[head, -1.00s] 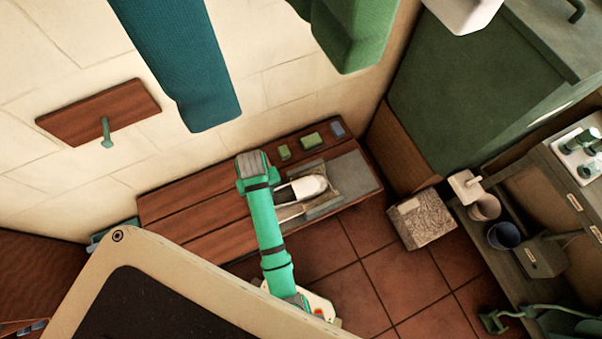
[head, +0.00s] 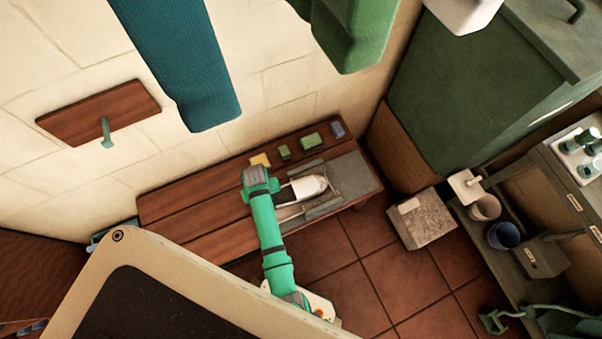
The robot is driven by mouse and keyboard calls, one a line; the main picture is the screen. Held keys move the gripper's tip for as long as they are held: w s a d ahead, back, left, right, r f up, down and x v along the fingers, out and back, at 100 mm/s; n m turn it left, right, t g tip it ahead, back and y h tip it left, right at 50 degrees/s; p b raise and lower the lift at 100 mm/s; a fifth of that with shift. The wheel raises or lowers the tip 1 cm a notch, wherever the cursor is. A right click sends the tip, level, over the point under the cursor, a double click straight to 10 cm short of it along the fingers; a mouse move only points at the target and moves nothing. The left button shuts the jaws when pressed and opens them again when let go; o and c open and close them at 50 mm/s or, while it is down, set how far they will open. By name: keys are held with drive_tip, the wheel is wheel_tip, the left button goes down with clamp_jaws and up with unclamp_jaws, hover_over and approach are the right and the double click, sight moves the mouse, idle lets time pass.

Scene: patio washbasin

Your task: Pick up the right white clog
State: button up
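A white clog (head: 312,185) with a dark opening lies at the right part of the wooden bench, its rounded toe to the right. A second pale shape (head: 287,212), perhaps the other clog, lies just below it, mostly hidden by my green arm and a grey bar. My gripper (head: 262,182) is at the end of the arm, at the left end of the clogs. My wrist covers most of it. I cannot make out its fingertips, whether it is open, or whether it touches a clog.
Grey bars (head: 324,208) flank the clogs beside a grey slab (head: 356,174) on the bench (head: 205,205). Small green blocks (head: 311,141) and a yellow one (head: 260,160) sit along the back edge. A speckled box (head: 424,222) stands on the floor to the right. Towels hang above.

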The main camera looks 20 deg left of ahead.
drive_tip(key=shift+f, duration=0.15)
clamp_jaws()
